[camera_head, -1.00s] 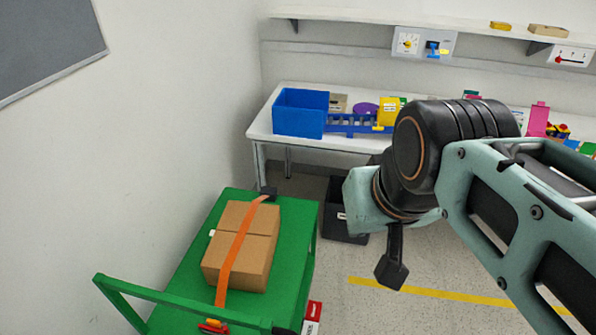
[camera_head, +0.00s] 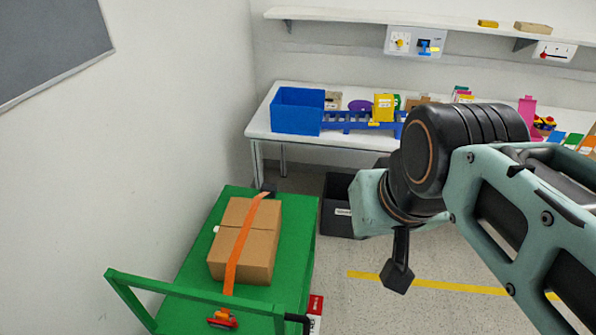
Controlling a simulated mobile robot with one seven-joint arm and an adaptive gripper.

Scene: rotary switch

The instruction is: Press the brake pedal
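The green cart (camera_head: 195,262) stands at the lower left with a cardboard box (camera_head: 246,238) strapped on its deck. A red part with white below it (camera_head: 316,304) shows low beside the cart's right side; I cannot tell whether it is the brake pedal. No other part can be made out as a pedal. My arm reaches in from the right. A dark end piece (camera_head: 398,275) hangs below its wrist, right of the cart and apart from it; it seems to be part of my gripper. Its fingers cannot be made out, and nothing held is visible.
An orange strap (camera_head: 240,243) with a red buckle (camera_head: 222,319) crosses the box. A white table (camera_head: 262,120) with a blue bin (camera_head: 296,110) is at the back. Floor with a yellow line (camera_head: 440,285) is open at right.

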